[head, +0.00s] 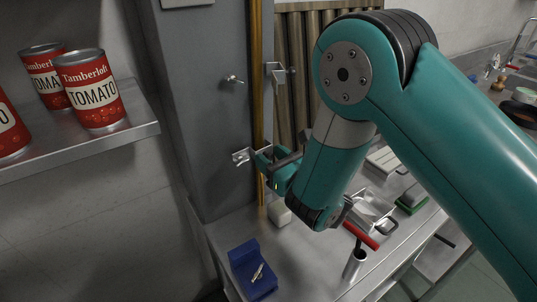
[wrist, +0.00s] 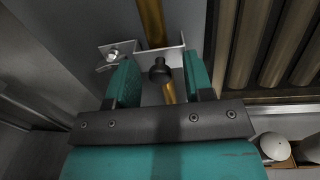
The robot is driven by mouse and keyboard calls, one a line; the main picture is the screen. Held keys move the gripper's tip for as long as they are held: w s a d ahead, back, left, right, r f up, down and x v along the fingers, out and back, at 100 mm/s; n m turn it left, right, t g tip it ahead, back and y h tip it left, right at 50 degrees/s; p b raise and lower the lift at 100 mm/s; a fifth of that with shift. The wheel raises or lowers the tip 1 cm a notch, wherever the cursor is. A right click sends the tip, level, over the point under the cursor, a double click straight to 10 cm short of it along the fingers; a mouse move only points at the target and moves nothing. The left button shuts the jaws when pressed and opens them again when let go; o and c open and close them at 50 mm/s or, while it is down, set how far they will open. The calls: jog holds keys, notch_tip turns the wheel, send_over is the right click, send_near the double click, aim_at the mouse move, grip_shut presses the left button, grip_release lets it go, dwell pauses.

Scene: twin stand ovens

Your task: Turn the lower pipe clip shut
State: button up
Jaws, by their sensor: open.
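The lower pipe clip is a bright metal bracket on the grey post; its left end (head: 242,156) shows in the head view beside my gripper (head: 268,163). In the wrist view the clip (wrist: 174,52) lies across the brass pipe (wrist: 150,20), just beyond the fingertips. A dark round-ended knob (wrist: 160,72) stands between the two teal fingers of my gripper (wrist: 160,78). The fingers are open, one on each side of the knob, with visible gaps. The arm hides much of the clip in the head view, and I cannot tell how far it is turned.
An upper clip (head: 278,72) sits higher on the pipe, with a small metal fitting (head: 233,79) on the post. Below is a metal bench with a blue holder (head: 250,262) and a red-handled tool (head: 361,236). Tomato cans (head: 90,90) stand on a shelf at left.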

grip_shut()
jog(key=b, duration=0.3)
jog(key=shift+a+f, duration=0.15)
jog(key=shift+f, duration=0.15)
jog(key=b, duration=0.2)
jog(key=shift+a+m+t+h+b, duration=0.15)
jog(key=shift+m+t+h+b, duration=0.15)
jog(key=shift+b, duration=0.05)
jog(key=shift+r+h+b, duration=0.2)
jog(key=shift+h+b, duration=0.1)
jog(key=shift+b, duration=0.2)
jog(key=shift+s+r, duration=0.1)
jog(key=shift+r, duration=0.05)
grip_release()
